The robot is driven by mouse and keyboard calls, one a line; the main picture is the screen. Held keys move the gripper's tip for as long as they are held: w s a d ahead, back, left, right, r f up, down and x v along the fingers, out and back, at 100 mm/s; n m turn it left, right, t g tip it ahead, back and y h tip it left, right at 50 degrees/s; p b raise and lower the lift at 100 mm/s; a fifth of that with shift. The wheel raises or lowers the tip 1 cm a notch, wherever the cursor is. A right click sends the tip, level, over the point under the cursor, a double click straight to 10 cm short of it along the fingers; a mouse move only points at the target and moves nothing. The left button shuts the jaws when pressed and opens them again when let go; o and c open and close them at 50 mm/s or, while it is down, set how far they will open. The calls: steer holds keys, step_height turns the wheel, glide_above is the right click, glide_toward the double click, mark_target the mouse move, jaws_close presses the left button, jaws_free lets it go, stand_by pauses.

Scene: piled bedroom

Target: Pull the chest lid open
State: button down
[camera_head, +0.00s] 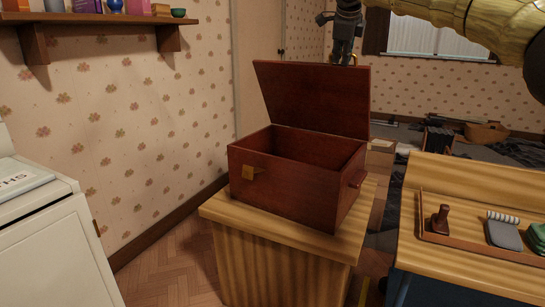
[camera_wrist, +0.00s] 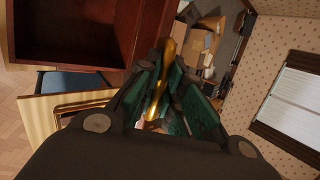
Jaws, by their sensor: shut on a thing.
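The chest (camera_head: 295,185) is a dark red-brown wooden box standing on a pale striped wooden stand. Its lid (camera_head: 315,98) is raised and leans up and back, so the empty-looking inside shows. The chest also shows at the top left of the wrist view (camera_wrist: 60,55). My gripper (camera_head: 347,62) is at the top right edge of the lid. In the wrist view, its fingers are shut on a brass handle (camera_wrist: 167,70) at the lid's edge. The handle is mostly hidden by my fingers in the head view.
The wooden stand (camera_head: 285,265) bears the chest. A desk (camera_head: 450,262) with a tray (camera_head: 470,240) of small items is at right. A white cabinet (camera_head: 55,245) is at left. A wall shelf (camera_head: 90,20) holds small things. Boxes and dark cloth lie on the floor behind.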

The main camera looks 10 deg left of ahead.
steer(key=shift+w+d+r, duration=0.15)
steer(key=shift+w+d, duration=0.05)
steer(key=shift+w, duration=0.25)
steer(key=c, duration=1.5)
jaws_free()
steer(key=shift+s, duration=0.1)
steer(key=shift+p+v, duration=1.85)
steer(key=shift+v, duration=1.7)
